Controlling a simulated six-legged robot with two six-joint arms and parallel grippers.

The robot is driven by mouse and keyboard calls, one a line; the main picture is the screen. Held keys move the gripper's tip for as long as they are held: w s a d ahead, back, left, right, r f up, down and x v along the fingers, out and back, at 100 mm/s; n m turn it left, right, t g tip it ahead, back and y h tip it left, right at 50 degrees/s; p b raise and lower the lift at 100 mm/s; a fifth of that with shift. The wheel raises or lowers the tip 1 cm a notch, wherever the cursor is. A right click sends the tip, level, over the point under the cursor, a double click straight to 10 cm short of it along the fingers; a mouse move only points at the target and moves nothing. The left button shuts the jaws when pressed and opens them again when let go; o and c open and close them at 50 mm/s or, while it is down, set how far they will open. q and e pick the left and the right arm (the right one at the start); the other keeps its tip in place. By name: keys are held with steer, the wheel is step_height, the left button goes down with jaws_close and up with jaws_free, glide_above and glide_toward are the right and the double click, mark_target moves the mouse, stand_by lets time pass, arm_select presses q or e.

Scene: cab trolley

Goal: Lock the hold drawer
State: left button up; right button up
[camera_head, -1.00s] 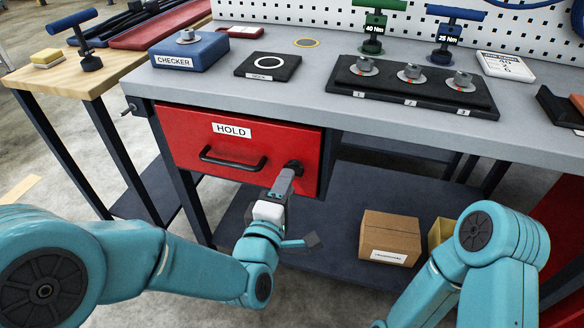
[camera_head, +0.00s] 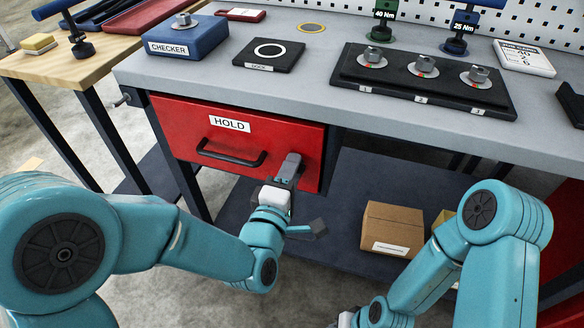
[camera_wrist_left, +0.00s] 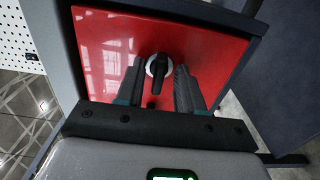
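The red HOLD drawer (camera_head: 183,137) is flush under the bench top, with its black handle (camera_head: 231,155) at its middle. In the left wrist view, the black lock knob (camera_wrist_left: 158,68) with a pale ring sits on the red drawer front (camera_wrist_left: 105,42). My left gripper (camera_head: 290,165) is in front of the right part of the drawer front and hides the knob in the head view. In the left wrist view its two fingers (camera_wrist_left: 160,88) are apart, one either side of the knob, with a gap showing. My right arm enters at lower right; its gripper is mostly out of frame.
A cardboard box (camera_head: 392,228) stands on the lower shelf.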

arm_select(q)
steer(key=shift+s+r, duration=0.1)
steer(key=c, duration=0.6)
jaws_close()
arm_select(e)
steer(key=shift+s, duration=0.15)
steer(key=shift+f, duration=0.1)
arm_select(q)
steer(key=shift+m+b, duration=4.1)
steer(key=shift+m, duration=4.9)
arm_select(e)
step_height(320, 180, down, 7)
steer(key=w+d+t, duration=0.1)
steer(key=w, duration=0.1)
steer(key=shift+w+d+f+m, duration=0.15)
steer(key=shift+d+m, duration=0.05)
steer(key=shift+m, duration=0.1)
